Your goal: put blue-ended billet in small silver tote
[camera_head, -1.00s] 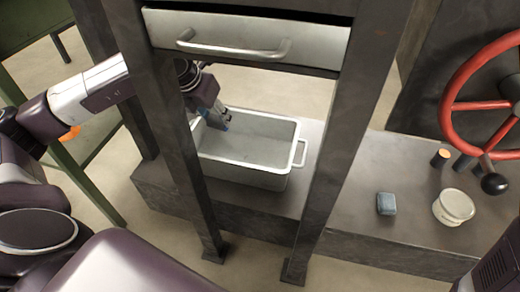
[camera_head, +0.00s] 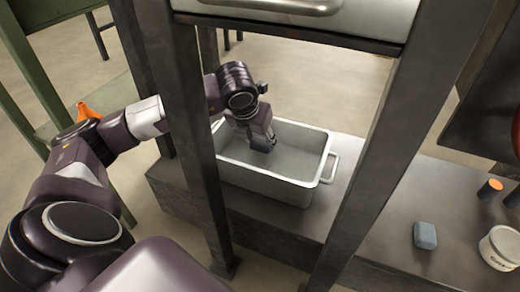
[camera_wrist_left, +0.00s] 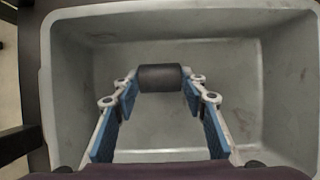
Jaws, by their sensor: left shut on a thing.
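The small silver tote (camera_head: 325,187) is a grey open box on a dark low bench, seen past a dark frame post in the head view. My left gripper (camera_head: 265,143) points down into it, toward its back half. In the left wrist view my left gripper (camera_wrist_left: 160,90) is shut on a dark cylindrical billet (camera_wrist_left: 160,77), which lies crosswise between the blue-padded fingers. The billet's end colour is hidden by the fingers. The tote's walls (camera_wrist_left: 48,100) surround the fingers there; I cannot tell whether the billet touches the floor. My right gripper is out of view.
Dark posts (camera_head: 365,155) and a drawer (camera_head: 370,25) with a metal handle frame the tote. To the right on the bench are a blue-grey block (camera_head: 425,236), a white tub (camera_head: 500,247) and an orange-ended billet (camera_head: 490,189). A dark cylinder (camera_head: 513,199) stands beside it.

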